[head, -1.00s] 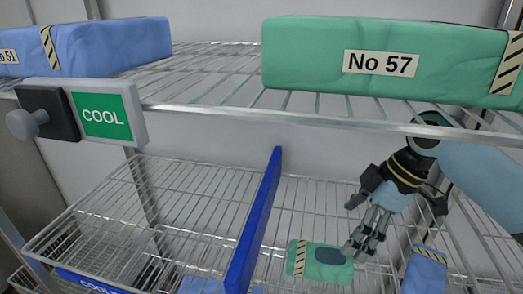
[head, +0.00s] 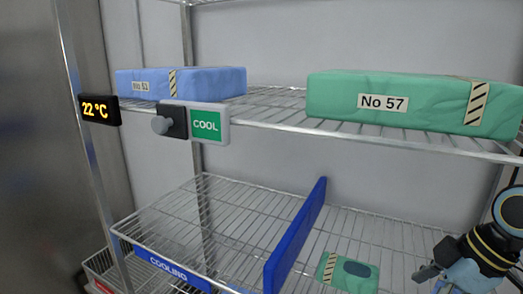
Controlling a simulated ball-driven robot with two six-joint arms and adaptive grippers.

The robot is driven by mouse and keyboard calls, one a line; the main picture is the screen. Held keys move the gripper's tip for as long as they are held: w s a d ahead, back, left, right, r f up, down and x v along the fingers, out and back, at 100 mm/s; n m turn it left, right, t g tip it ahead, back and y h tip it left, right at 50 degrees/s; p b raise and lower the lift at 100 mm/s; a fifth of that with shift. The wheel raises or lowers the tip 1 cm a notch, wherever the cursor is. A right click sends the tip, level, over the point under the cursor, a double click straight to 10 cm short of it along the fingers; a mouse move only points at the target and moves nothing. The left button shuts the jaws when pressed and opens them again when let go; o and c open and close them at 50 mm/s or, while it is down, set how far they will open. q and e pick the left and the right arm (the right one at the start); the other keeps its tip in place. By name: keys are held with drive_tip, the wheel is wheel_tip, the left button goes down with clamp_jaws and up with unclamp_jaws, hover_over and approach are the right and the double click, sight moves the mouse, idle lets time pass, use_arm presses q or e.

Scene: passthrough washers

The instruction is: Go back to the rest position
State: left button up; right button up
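My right gripper (head: 437,275) is at the lower right of the head view, partly cut off by the frame edge. Its fingers point left and down, and I cannot tell how far apart they are. It is to the right of a small green pack (head: 348,272) on the lower wire shelf, apart from it in the picture. My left gripper is not in view.
A large green pack marked No 57 (head: 420,92) and a blue pack (head: 205,82) lie on the upper wire shelf. A COOL sign with a knob (head: 208,125) and a 22 °C display (head: 98,109) are at left. A blue divider (head: 297,235) splits the lower shelf.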

drive_tip(key=s+a+r+m+t+h, duration=0.15)
drive_tip(key=s+m+h, duration=0.35)
drive_tip(key=s+m, duration=0.9)
drive_tip(key=s+d+f+n+g+b, duration=0.2)
drive_tip(key=f+b, duration=0.5)
drive_tip(key=f, duration=1.4)
drive_tip(key=s+f+n+b, duration=0.1)
drive_tip(key=s+f+b, duration=0.4)
drive_tip(key=f, duration=1.6)
use_arm(q)
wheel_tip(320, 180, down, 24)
drive_tip(key=b, duration=1.2)
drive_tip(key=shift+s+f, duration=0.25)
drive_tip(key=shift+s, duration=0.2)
use_arm(e)
drive_tip(key=s+f, duration=0.8)
drive_tip(key=f, duration=0.4)
drive_tip(key=s+f+g, duration=0.1)
drive_tip(key=s+f, duration=0.7)
drive_tip(key=f, duration=0.4)
drive_tip(key=shift+d+f, duration=0.3)
drive_tip(key=shift+f, duration=0.05)
